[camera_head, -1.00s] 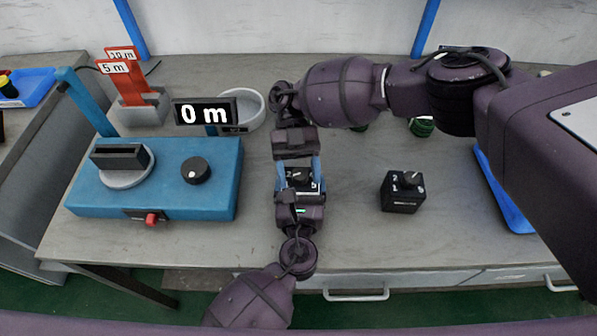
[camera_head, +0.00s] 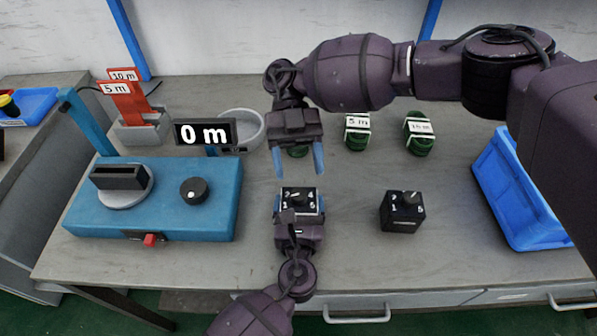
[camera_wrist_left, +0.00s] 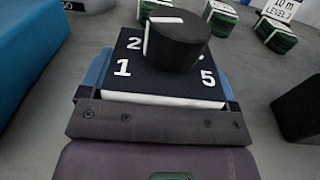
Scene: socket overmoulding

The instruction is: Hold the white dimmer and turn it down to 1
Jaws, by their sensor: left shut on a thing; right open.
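The white dimmer (camera_head: 287,203) is a small box with a black numbered top face and a white edge, and it stands below centre in the head view. My left gripper (camera_head: 299,214) is shut on it from the near side. In the left wrist view the dimmer (camera_wrist_left: 113,84) shows 1, 2 and 5 around a black knob (camera_wrist_left: 177,45). The knob's white mark is on its left side, beside the 2. My right gripper (camera_head: 298,172) is open and empty, just beyond the dimmer and apart from it.
A black dimmer (camera_head: 403,213) stands to the right. A blue machine (camera_head: 160,215) with a "0 m" display (camera_head: 205,134) stands left. Several green coils (camera_head: 357,133) lie behind, and a blue tray (camera_head: 520,190) lies far right. The table between the two dimmers is clear.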

